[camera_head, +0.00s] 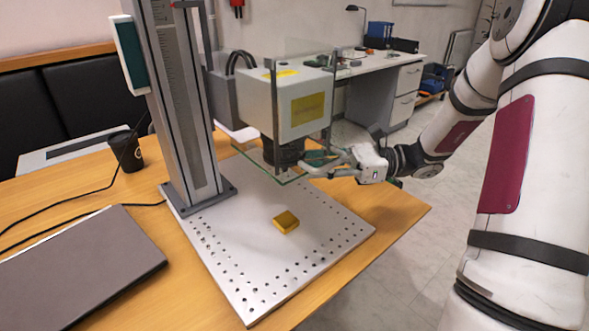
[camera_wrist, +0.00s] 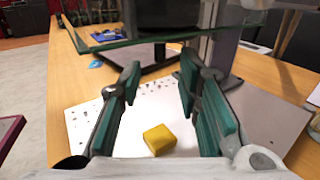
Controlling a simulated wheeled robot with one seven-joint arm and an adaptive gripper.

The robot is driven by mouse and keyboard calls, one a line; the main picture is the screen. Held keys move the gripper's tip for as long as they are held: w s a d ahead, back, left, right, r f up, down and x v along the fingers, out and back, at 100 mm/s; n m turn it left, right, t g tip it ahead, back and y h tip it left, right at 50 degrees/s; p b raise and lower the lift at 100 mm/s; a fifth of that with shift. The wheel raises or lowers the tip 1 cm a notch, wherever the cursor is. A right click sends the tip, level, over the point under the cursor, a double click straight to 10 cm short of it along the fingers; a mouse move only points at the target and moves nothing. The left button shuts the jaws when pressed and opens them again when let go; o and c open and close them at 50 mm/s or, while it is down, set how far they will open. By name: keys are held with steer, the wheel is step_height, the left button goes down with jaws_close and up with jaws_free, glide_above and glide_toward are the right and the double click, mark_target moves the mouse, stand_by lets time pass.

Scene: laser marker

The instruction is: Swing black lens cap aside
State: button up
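The white marker head (camera_head: 300,103) with a yellow label hangs from the column. A black round lens part (camera_head: 283,153) sits under it, and I cannot tell its cap from the lens body. The dark part shows at the top of the wrist view (camera_wrist: 168,14), behind a clear glass sheet (camera_wrist: 120,44). My gripper (camera_head: 312,163) is right of the black part, close to it, level with the glass sheet. In the wrist view, my gripper (camera_wrist: 160,98) has its two green-padded fingers spread, with nothing held between them.
A yellow block (camera_head: 286,222) lies on the perforated metal plate (camera_head: 230,262) below. The grey column (camera_head: 184,110) rises behind and left. A dark laptop (camera_head: 85,268) and black cup (camera_head: 126,151) are on the wooden table at left. The plate's front is clear.

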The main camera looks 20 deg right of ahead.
steer(key=shift+x, duration=2.05)
jaws_close()
